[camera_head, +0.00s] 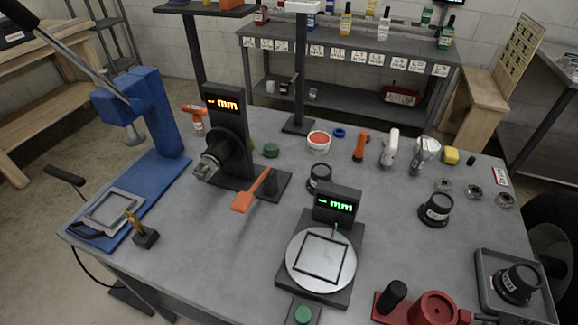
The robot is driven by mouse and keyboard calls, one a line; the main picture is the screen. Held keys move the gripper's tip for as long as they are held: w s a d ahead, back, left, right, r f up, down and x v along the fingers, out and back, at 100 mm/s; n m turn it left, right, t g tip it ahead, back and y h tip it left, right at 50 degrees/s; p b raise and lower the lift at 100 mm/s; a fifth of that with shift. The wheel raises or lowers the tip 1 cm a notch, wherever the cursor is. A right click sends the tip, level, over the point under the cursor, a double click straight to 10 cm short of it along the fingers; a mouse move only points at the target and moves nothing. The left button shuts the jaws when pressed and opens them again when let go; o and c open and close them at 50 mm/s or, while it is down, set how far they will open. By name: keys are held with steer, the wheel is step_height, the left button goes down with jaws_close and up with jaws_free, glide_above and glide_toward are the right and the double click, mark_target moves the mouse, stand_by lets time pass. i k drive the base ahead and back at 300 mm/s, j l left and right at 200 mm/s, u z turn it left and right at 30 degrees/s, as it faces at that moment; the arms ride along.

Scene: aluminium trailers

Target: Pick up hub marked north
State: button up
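Three black hub-like parts with white labels are on the grey workbench (215,255). One hub (319,178) stands behind the green-lit display. A second hub (436,208) stands on the open bench top at the right. A third hub (518,283) sits in a grey tray (487,302) at the right front corner. The label print is too small for me to tell which one is marked north. My gripper is not in view.
A round plate gauge (305,280) with a green display stands at the front middle. A blue press (150,115) and an orange-lit gauge (225,125) stand left. Red fixtures (432,308) sit at the front right. Several small tools and rings line the back.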

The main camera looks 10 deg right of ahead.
mark_target(312, 182)
steer(key=k, duration=0.45)
steer(key=i+j, duration=0.25)
steer(key=i, duration=0.25)
steer(key=i+j+u, duration=0.1)
steer(key=i, duration=0.35)
steer(key=i+j, duration=0.3)
steer(key=i, duration=0.2)
steer(key=u, duration=0.2)
steer(key=k+u, duration=0.25)
steer(key=i+j+z, duration=0.1)
steer(key=z, duration=0.2)
